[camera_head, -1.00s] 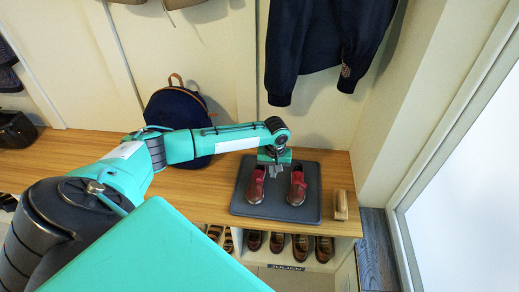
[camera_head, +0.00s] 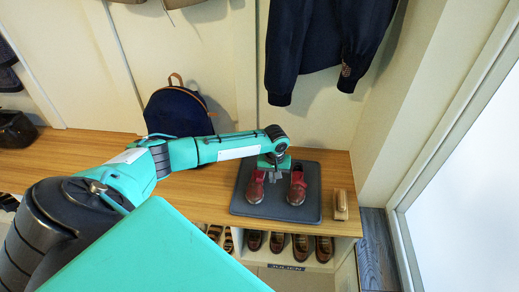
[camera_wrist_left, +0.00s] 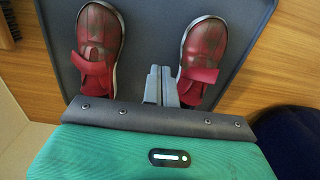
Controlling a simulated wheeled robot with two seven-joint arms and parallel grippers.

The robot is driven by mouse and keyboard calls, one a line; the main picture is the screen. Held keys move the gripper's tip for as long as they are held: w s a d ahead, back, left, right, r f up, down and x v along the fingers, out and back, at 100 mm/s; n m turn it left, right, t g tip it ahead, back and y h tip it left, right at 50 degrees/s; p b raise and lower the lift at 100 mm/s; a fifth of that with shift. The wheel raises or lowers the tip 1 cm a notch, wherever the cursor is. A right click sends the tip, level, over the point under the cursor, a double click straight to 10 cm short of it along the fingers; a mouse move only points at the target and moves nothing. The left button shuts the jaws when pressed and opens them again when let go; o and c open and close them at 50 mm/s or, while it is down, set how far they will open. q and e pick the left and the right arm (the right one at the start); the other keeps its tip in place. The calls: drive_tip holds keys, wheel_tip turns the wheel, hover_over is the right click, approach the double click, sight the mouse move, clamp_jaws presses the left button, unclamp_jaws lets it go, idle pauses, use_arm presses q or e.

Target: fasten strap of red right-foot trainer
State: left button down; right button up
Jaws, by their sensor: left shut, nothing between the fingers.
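Two red trainers stand side by side, toes towards me in the head view. The right-foot trainer (camera_head: 254,189) is the left one there and the right one in the left wrist view (camera_wrist_left: 206,45). Its strap (camera_wrist_left: 203,75) is a red flap near the ankle opening; I cannot tell whether it is fastened. The other trainer (camera_head: 297,190) stands apart, with its own strap flap (camera_wrist_left: 91,66). My left gripper (camera_head: 271,178) is shut and empty between the shoes, close beside the right-foot trainer's inner side; in the left wrist view its fingers (camera_wrist_left: 161,84) are together. My right gripper is out of view.
The shoes stand on a dark mat (camera_head: 308,213) on the wooden bench (camera_head: 205,205). A wooden brush (camera_head: 341,204) lies right of the mat. A navy backpack (camera_head: 177,110) stands behind my arm. A dark jacket (camera_head: 325,45) hangs above. More shoes fill the cubbies below.

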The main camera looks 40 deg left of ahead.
use_arm(q)
drive_tip(key=shift+f, duration=0.4)
drive_tip(key=shift+s+a+r+p, duration=0.1)
drive_tip(key=shift+s+a+p, duration=0.3)
drive_tip(key=shift+a, duration=0.25)
drive_tip(key=shift+s+a+p, duration=0.3)
drive_tip(key=shift+a+p, duration=0.2)
drive_tip(key=shift+a, duration=0.15)
drive_tip(key=shift+s+a+p, duration=0.3)
drive_tip(key=shift+a+p, duration=0.05)
drive_tip(key=shift+a, duration=0.3)
drive_tip(key=shift+s+a+p, duration=0.35)
drive_tip(key=shift+a, duration=0.25)
drive_tip(key=shift+s+a+p, duration=0.3)
drive_tip(key=shift+a+p, duration=0.05)
drive_tip(key=shift+a, duration=0.3)
drive_tip(key=shift+s+a, duration=0.25)
drive_tip(key=shift+a, duration=0.25)
drive_tip(key=shift+f, duration=0.25)
wheel_tip(320, 180, up, 9)
drive_tip(key=p, duration=1)
